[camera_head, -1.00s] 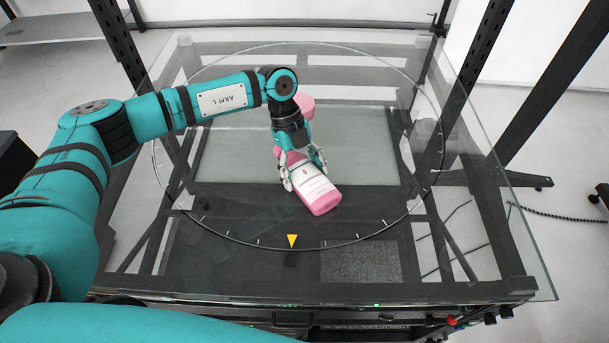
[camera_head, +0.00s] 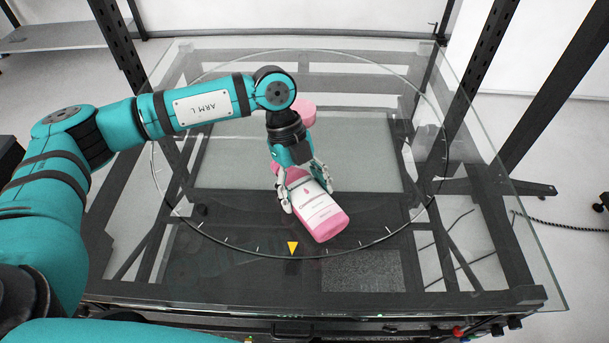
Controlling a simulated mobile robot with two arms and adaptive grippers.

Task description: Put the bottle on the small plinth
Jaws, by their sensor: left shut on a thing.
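A pink bottle (camera_head: 322,216) with a white label is held tilted above the glass table, its base toward me and to the right. My left gripper (camera_head: 307,204) is shut on the bottle, with fingers on both sides of its body. The bottle's top end is mostly hidden behind the gripper. A round pink object (camera_head: 303,112), which may be the small plinth, stands behind my left wrist and is partly hidden by it. My right gripper is out of view.
The glass table (camera_head: 480,215) carries a large ring marked with ticks. A yellow triangle (camera_head: 292,248) lies at the ring's front. A dark grey textured rectangle (camera_head: 361,271) is at front right. The right part of the glass is clear.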

